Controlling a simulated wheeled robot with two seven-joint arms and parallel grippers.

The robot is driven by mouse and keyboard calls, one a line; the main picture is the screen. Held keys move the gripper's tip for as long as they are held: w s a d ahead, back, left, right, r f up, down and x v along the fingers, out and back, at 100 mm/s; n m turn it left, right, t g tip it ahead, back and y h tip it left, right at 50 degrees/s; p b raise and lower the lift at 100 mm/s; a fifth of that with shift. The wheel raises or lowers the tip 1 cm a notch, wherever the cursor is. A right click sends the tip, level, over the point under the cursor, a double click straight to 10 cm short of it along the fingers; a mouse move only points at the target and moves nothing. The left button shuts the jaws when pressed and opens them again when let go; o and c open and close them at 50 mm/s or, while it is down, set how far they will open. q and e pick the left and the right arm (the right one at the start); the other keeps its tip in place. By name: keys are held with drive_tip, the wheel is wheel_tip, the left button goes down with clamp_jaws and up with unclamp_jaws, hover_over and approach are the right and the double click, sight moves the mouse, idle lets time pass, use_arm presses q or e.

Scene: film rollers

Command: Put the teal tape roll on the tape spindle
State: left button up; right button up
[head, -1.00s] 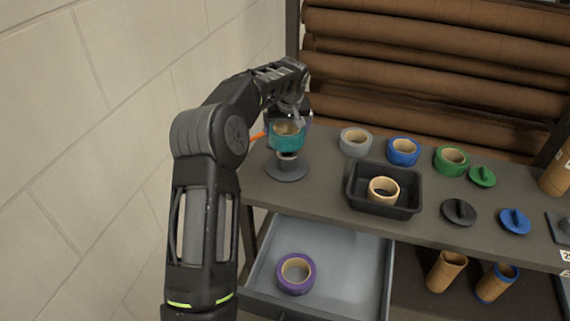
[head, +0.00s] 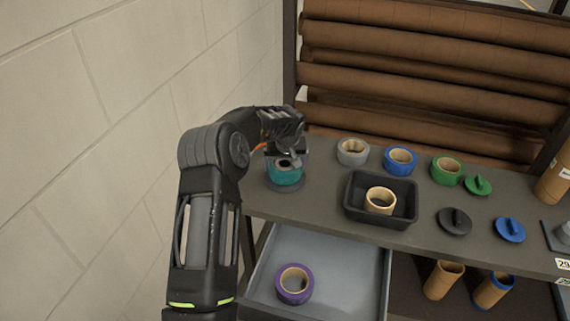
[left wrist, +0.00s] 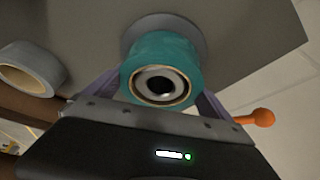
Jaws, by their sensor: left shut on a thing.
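The teal tape roll (head: 286,174) is around the tape spindle, low on it and close to the round grey base (head: 286,188). In the left wrist view the teal roll (left wrist: 162,62) has the spindle's grey post (left wrist: 158,85) inside its core, and the base (left wrist: 195,30) shows behind it. My left gripper (head: 285,152) is shut on the teal roll, with a finger on each side of it in the left wrist view. Whether the roll touches the base is hard to tell. My right gripper does not show.
A grey roll (head: 353,152), a blue roll (head: 400,161) and a green roll (head: 447,171) stand along the back of the bench. A black tray (head: 354,207) with a tan roll (head: 380,200) sits right of the spindle. A purple roll (head: 295,284) lies in the open drawer (head: 350,260).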

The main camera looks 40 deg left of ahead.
use_arm(q)
drive_tip(key=shift+f, duration=0.35)
drive_tip(key=shift+f, duration=0.15)
drive_tip(key=o, duration=1.5)
drive_tip(key=shift+c, duration=0.2)
